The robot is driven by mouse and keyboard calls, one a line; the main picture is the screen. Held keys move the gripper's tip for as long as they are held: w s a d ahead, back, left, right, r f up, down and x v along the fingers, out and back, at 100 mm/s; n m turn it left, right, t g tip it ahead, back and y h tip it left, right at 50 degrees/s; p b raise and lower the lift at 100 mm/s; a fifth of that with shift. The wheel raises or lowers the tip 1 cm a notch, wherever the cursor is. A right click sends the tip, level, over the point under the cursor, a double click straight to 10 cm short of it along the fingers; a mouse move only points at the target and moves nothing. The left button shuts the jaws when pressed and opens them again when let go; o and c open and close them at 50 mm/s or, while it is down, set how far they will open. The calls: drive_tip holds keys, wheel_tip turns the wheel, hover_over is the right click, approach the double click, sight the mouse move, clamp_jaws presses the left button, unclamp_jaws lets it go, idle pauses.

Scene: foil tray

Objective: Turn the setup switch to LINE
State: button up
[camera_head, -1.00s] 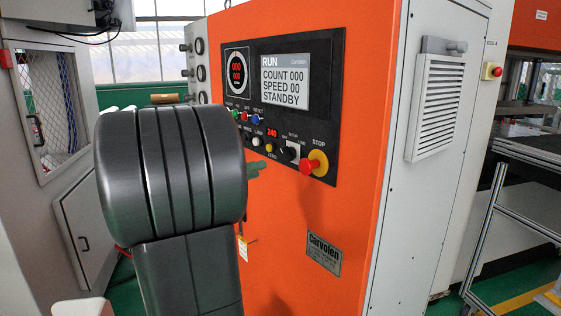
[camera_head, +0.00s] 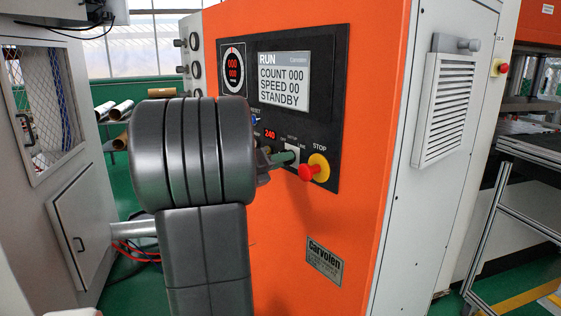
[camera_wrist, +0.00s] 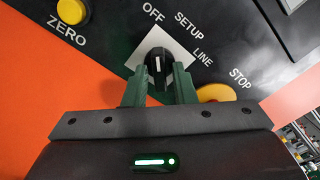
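The setup switch is a black knob (camera_wrist: 157,60) with a white mark, on a white plate (camera_wrist: 145,46) in the wrist view. The labels OFF, SETUP and LINE (camera_wrist: 203,57) run around its top and right. The mark points up in the picture, towards OFF. My gripper (camera_wrist: 160,75) has its two green fingers on either side of the knob. I cannot tell whether they press on it or stand slightly apart. In the head view, the green fingers (camera_head: 284,157) reach the white switch plate (camera_head: 293,150), and they and my arm hide the knob.
The red and yellow STOP button (camera_head: 315,169) is close on the right of the switch; its yellow collar (camera_wrist: 214,94) is beside the right finger. The yellow ZERO button (camera_wrist: 71,11) is at upper left. The display (camera_head: 283,82) reads RUN and STANDBY.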

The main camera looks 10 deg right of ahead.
clamp_jaws()
drive_tip(key=shift+f+b, duration=0.1)
drive_tip(key=shift+b, duration=0.2)
drive_tip(key=shift+w+a+m+b, duration=0.1)
drive_tip(key=shift+w+m+b, duration=0.05)
drive_tip(key=shift+m+b, duration=4.05)
drive_tip(key=shift+w+m+b, duration=0.1)
drive_tip(key=shift+m+b, duration=3.6)
drive_tip(key=shift+m, duration=1)
